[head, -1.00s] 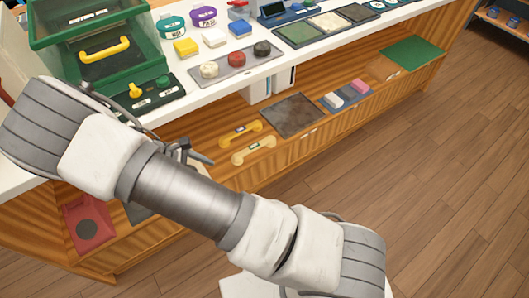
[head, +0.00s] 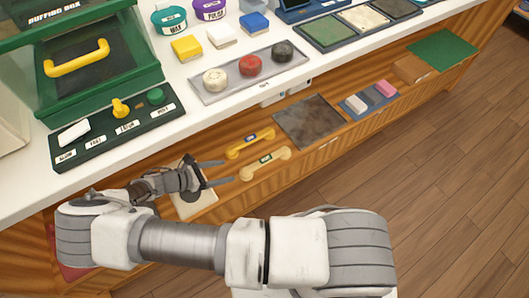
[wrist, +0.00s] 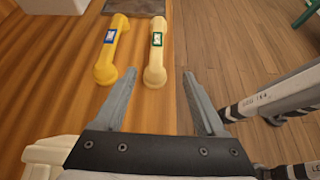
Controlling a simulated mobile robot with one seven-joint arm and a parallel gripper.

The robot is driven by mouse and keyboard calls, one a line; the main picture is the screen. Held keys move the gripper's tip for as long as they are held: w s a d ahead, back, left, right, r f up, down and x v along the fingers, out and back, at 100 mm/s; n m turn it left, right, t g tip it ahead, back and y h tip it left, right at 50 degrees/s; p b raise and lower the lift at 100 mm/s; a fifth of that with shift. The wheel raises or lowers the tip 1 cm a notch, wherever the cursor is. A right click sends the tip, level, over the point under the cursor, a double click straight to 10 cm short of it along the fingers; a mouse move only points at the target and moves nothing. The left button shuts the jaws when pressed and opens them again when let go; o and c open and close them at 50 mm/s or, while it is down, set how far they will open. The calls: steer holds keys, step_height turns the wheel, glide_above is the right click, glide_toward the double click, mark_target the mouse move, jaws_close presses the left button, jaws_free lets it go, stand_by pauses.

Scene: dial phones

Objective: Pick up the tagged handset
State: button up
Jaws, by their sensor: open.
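Two handsets lie side by side on the low wooden shelf. The yellow handset (head: 236,153) has a blue tag, and it also shows in the wrist view (wrist: 105,66). The cream handset (head: 278,155) has a green tag; in the wrist view (wrist: 156,62) its near end appears between my fingertips. My gripper (head: 227,171) is open and empty, with its fingers pointing toward the near ends of the handsets. In the wrist view my gripper (wrist: 160,76) straddles the line of the cream one. I cannot tell its exact height above the shelf.
A pale phone base with a dark dial (head: 196,203) sits partly under my gripper. The white counter (head: 205,118) overhangs behind, carrying a green box (head: 100,70) and a button tray.

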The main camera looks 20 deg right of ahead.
steer(key=b, duration=0.4)
glide_toward(261, 161)
steer(key=x, duration=0.4)
steer(key=shift+f, duration=0.3)
steer(key=shift+b+x, duration=1.1)
steer(key=shift+x, duration=2.1)
steer(key=shift+d+r, duration=0.1)
steer(key=shift+r, duration=0.15)
jaws_close()
